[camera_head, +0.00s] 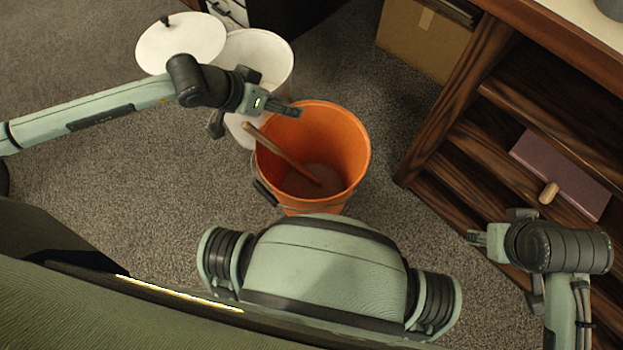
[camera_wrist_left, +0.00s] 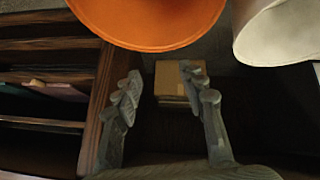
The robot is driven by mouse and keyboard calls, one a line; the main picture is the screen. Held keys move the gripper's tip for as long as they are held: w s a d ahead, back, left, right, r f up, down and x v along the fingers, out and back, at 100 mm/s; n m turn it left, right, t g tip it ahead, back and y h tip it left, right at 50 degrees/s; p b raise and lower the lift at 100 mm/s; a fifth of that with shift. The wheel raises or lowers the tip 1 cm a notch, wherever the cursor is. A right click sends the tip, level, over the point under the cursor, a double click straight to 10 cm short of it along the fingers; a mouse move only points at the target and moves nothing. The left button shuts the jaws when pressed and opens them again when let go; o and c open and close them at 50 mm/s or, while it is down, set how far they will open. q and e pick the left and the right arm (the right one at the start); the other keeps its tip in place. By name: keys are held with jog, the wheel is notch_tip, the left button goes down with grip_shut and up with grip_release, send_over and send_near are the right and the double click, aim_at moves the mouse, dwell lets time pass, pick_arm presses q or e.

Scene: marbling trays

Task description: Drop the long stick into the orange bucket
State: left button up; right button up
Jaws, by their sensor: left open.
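The long stick (camera_head: 287,155) is brown and stands tilted inside the orange bucket (camera_head: 347,135). Its lower end rests on the bucket's bottom and its upper end leans out over the left rim. My left gripper (camera_head: 258,118) is open and empty, just above the bucket's upper left rim and close to the stick's upper end. The left wrist view shows nothing between the two spread fingers (camera_wrist_left: 160,82), with the orange bucket (camera_wrist_left: 150,42) at the top; the stick is not visible there. My right gripper (camera_head: 490,240) is at the right, away from the bucket; its jaw opening is unclear.
A white bucket (camera_head: 275,60) stands behind the orange one, with a round white lid (camera_head: 180,42) at its left. A wooden shelf (camera_head: 450,110) holding a purple box (camera_head: 560,170) stands right. A cardboard box (camera_head: 420,45) is behind. Carpet is clear at left.

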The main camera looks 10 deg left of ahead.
pick_arm(q)
jog(key=v, duration=1.2)
